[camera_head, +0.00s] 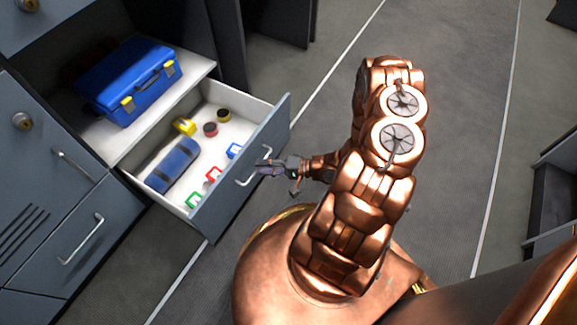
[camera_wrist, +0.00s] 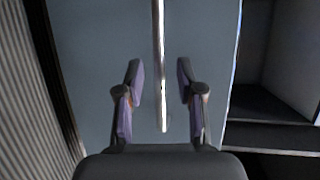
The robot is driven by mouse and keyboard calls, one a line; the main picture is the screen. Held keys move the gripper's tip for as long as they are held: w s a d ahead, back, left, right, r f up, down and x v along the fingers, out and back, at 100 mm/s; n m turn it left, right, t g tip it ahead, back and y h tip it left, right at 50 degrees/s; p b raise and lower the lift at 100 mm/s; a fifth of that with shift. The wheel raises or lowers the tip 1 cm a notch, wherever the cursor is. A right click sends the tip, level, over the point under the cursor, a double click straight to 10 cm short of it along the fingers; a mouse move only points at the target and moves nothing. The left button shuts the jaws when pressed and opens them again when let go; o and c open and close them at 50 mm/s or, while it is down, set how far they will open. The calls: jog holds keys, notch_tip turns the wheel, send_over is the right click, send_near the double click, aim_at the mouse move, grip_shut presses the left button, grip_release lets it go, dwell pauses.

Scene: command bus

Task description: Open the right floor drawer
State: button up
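The right floor drawer (camera_head: 216,208) stands pulled out of the cabinet in the head view, with its white inside showing. Its bar handle (camera_head: 263,155) is on the grey-blue front panel. My gripper (camera_head: 265,168) is at this handle, outside the front panel. In the wrist view the handle bar (camera_wrist: 158,60) runs between the two fingers of my gripper (camera_wrist: 158,80). The fingers are apart, with a gap on each side of the bar. I cannot tell whether the bar lies as deep as the fingertips.
The drawer holds a blue roll (camera_head: 172,164), a yellow item (camera_head: 184,126), two round tapes and several small coloured pieces. A blue toolbox (camera_head: 130,82) sits on the shelf above. A closed drawer (camera_head: 75,240) is at left. Open grey floor (camera_head: 330,110) lies beyond my arm.

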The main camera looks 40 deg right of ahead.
jog(key=v, duration=1)
jog(key=shift+a, duration=0.1)
dwell(0.4)
